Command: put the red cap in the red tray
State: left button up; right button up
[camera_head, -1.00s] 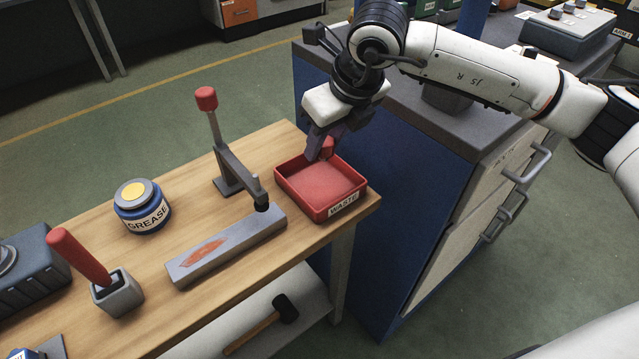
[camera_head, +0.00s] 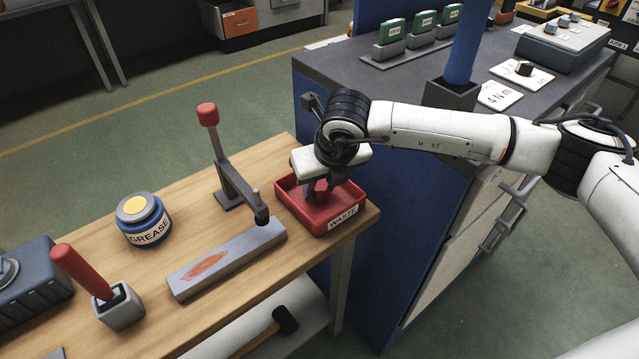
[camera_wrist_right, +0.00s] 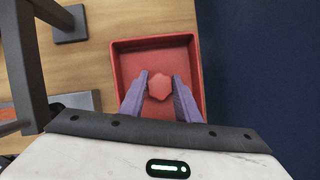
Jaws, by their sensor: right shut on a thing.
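The red cap (camera_wrist_right: 160,87) sits between the two purple fingers of my right gripper (camera_wrist_right: 160,90) in the right wrist view. The right gripper (camera_head: 321,192) is shut on the cap and points down over the red tray. The red tray (camera_head: 340,217), labelled WASTE, stands at the right end of the wooden bench; its rim also shows in the right wrist view (camera_wrist_right: 152,42). In the head view the cap (camera_head: 321,186) is partly hidden by the gripper. I cannot tell whether the cap touches the tray floor. My left gripper is not in view.
A grey lever stand with a red knob (camera_head: 208,115) rises just left of the tray. A grey block (camera_head: 228,258), a grease jar (camera_head: 143,220) and a red-handled tool (camera_head: 80,268) stand on the bench. A blue cabinet (camera_head: 400,215) is close on the right.

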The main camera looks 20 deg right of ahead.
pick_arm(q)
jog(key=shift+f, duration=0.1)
pick_arm(e)
jog(key=shift+f, duration=0.1)
jog(key=shift+f+b, duration=0.15)
jog(key=shift+b, duration=0.15)
jog(key=o, duration=1)
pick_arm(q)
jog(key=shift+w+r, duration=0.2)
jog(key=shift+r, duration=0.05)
pick_arm(e)
jog(key=shift+o, duration=0.7)
jog(key=shift+r, duration=0.2)
jog(key=shift+r+p, duration=0.2)
jog(key=shift+p, duration=0.2)
pick_arm(q)
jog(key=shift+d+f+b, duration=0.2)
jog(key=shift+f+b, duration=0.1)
jog(key=shift+b, duration=0.4)
pick_arm(e)
jog(key=v, duration=1.1)
jog(key=shift+s+r, duration=0.15)
jog(key=shift+r, duration=0.2)
jog(key=shift+a, duration=0.1)
